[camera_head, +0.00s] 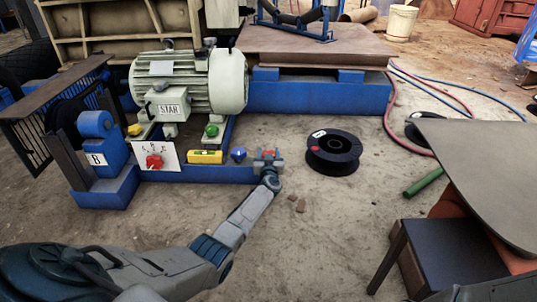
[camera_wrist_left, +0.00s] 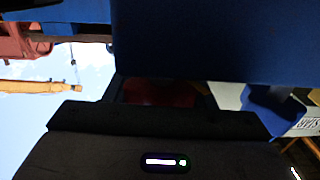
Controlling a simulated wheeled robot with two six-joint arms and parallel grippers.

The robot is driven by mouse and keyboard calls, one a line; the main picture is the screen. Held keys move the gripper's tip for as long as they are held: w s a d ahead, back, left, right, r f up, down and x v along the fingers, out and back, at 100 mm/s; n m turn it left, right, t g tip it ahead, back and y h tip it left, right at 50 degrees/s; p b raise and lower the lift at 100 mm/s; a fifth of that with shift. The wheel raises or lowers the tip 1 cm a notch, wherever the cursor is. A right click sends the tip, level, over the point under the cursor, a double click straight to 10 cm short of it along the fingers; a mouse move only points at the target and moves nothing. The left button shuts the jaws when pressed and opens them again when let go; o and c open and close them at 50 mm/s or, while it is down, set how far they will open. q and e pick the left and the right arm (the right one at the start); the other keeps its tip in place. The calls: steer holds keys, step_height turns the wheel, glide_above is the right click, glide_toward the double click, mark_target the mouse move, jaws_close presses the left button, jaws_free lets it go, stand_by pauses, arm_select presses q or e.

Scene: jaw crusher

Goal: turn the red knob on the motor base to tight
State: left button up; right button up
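The blue motor base (camera_head: 190,174) runs under the pale green motor (camera_head: 190,80). My left gripper (camera_head: 268,156) is at the right end of the base's front rail. Its fingers stand on either side of a red knob (camera_head: 270,155) and appear shut on it. In the left wrist view the red knob (camera_wrist_left: 160,92) is dark, in shadow between the fingers, and mostly hidden. Another red knob (camera_head: 154,162) sits on a white lettered plate (camera_head: 165,152) further left, clear of the gripper. My right gripper is out of view.
On the base are a yellow level (camera_head: 205,157), a blue knob (camera_head: 238,155) and a green knob (camera_head: 211,130). A black spool (camera_head: 333,152) lies on the floor to the right. A table (camera_head: 490,170) stands at the right edge. The floor in the middle is mostly clear.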

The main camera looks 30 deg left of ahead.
arm_select(q)
steer(key=shift+m+t+h, duration=0.5)
steer(key=shift+m+h, duration=0.2)
steer(key=shift+h, duration=0.2)
steer(key=shift+d+f+m+t+h+b, duration=0.1)
steer(key=shift+f+m+t+h+b, duration=0.1)
steer(key=shift+m+t+h+b, duration=0.55)
steer(key=shift+d+r+h+b, duration=0.1)
steer(key=shift+r+h+b, duration=0.05)
steer(key=shift+h+b, duration=0.35)
steer(key=shift+h, duration=0.25)
steer(key=o, duration=1)
